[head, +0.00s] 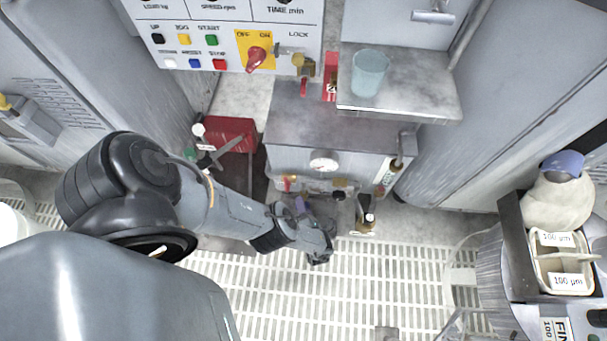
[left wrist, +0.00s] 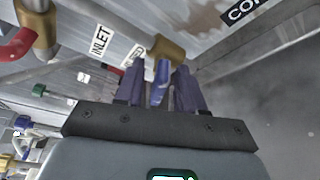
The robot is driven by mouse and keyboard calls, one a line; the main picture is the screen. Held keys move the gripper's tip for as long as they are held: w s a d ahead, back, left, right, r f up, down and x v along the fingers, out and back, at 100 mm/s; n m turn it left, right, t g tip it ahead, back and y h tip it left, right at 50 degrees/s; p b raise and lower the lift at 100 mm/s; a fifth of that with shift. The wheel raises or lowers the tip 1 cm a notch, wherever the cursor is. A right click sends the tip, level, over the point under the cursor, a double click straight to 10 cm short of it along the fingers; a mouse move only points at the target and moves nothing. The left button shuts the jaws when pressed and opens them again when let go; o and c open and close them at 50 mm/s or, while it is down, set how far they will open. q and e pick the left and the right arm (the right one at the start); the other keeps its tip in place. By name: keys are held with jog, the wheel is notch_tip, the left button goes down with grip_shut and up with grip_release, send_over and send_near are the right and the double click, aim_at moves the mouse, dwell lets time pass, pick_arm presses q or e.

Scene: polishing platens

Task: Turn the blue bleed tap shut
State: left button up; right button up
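The blue bleed tap (left wrist: 161,80) shows in the left wrist view as a blue lever below a brass fitting (left wrist: 167,50), beside a partly covered label ending in "ED". My left gripper (left wrist: 157,76) has one dark purple finger on each side of the lever. A narrow gap shows between the lever and the left finger; whether the right finger touches it I cannot tell. In the head view my left gripper (head: 303,207) is at the front underside of the grey cabinet (head: 330,160), and the tap is hidden there. My right gripper is not in view.
An INLET label (left wrist: 100,41) and a red-handled pipe fitting (left wrist: 20,43) are to the left of the tap. A gauge (head: 323,164) sits on the cabinet front above my gripper. A glass (head: 370,72) stands on the shelf. White floor grating (head: 350,290) lies open below.

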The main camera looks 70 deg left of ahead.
pick_arm(q)
jog(key=shift+d, duration=0.1)
jog(key=v, duration=1)
jog(key=shift+d+p, duration=0.3)
jog(key=shift+p, duration=0.05)
jog(key=shift+o, duration=0.2)
jog(key=shift+r, duration=0.1)
